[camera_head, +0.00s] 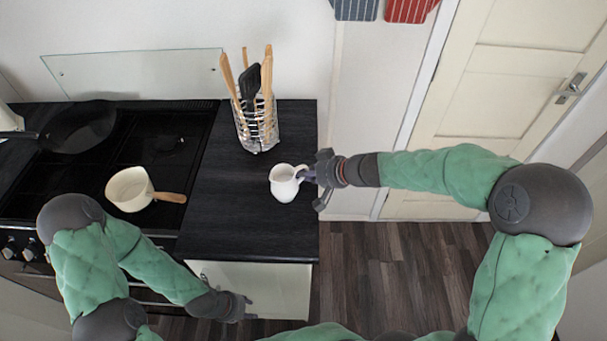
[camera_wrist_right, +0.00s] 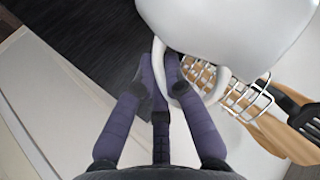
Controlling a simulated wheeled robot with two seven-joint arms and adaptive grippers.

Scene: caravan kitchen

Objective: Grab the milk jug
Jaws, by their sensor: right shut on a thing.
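The white milk jug (camera_head: 284,184) stands on the dark counter near its right edge in the head view. Its handle faces my right gripper (camera_head: 311,177). In the right wrist view, the white jug body (camera_wrist_right: 225,30) fills the top right, and the fingers of my right gripper (camera_wrist_right: 160,85) are closed around the jug's handle. My left gripper (camera_head: 238,306) is low in front of the counter's front panel, apart from the jug. Its fingers are too small and dark to tell whether they are open.
A wire utensil holder (camera_head: 257,127) with wooden and black utensils stands behind the jug. A cream saucepan (camera_head: 130,190) and a dark frying pan (camera_head: 80,127) are on the black stove at left. The dark counter (camera_head: 230,225) in front of the jug is clear.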

